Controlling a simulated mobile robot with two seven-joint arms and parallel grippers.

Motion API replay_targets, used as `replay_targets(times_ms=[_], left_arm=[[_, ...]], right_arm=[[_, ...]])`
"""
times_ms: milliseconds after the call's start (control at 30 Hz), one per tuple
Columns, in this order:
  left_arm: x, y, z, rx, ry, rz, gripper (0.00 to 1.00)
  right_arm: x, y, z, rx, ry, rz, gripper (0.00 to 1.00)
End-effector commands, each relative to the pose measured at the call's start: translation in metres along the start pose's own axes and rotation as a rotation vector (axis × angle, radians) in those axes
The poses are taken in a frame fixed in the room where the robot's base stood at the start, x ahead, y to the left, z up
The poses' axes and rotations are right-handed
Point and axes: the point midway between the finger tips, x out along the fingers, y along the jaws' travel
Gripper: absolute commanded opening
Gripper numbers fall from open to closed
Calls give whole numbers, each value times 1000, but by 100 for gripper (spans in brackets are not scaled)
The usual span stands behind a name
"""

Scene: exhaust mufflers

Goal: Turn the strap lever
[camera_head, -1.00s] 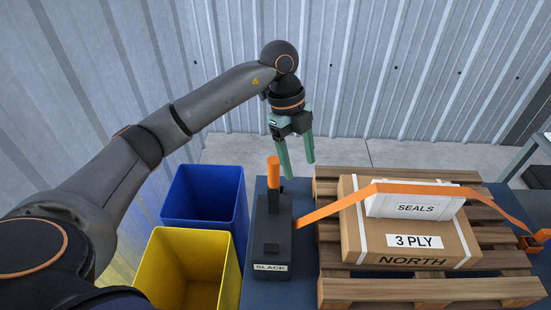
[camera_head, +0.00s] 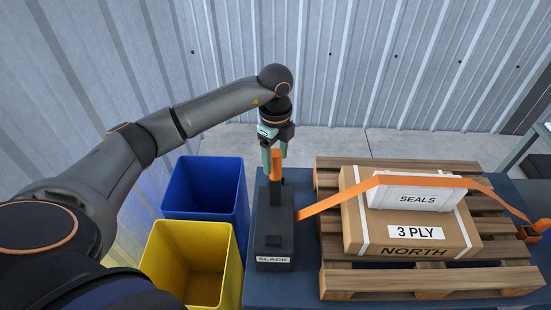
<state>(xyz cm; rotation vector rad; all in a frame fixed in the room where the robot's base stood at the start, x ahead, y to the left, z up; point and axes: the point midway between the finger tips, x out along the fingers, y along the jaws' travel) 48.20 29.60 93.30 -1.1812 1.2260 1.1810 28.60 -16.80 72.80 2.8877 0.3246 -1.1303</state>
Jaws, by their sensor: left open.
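The strap lever is an orange upright handle (camera_head: 276,166) on a dark box (camera_head: 272,222) with a label at its front that appears to read SLACK. My left gripper (camera_head: 275,160) points down at the handle with its green fingers open, one seen on each side of the handle's upper part. I cannot tell whether the fingers touch it. An orange strap (camera_head: 325,202) runs from the box over a white SEALS box (camera_head: 417,193) and a brown carton (camera_head: 408,236) to the right. My right gripper is not seen.
The carton rests on a wooden pallet (camera_head: 480,280) on a blue table (camera_head: 300,288). A blue bin (camera_head: 205,195) and an open yellow bin (camera_head: 188,260) stand left of the lever box. A ribbed metal wall is behind.

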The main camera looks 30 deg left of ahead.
Motion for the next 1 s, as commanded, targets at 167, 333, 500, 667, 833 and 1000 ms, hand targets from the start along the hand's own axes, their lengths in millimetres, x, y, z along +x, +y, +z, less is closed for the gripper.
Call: replay_targets(times_ms=[167,333,500,667,833,1000], left_arm=[[11,0,0,2,1,1,69],[12,0,0,2,1,0,69],[12,0,0,2,1,1,60],[11,0,0,2,1,1,42],[11,0,0,1,0,1,23],[11,0,0,1,0,1,4]], right_arm=[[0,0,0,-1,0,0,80],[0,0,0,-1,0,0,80],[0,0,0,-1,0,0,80],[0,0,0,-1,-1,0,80],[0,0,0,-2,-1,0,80],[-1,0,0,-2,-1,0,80]])
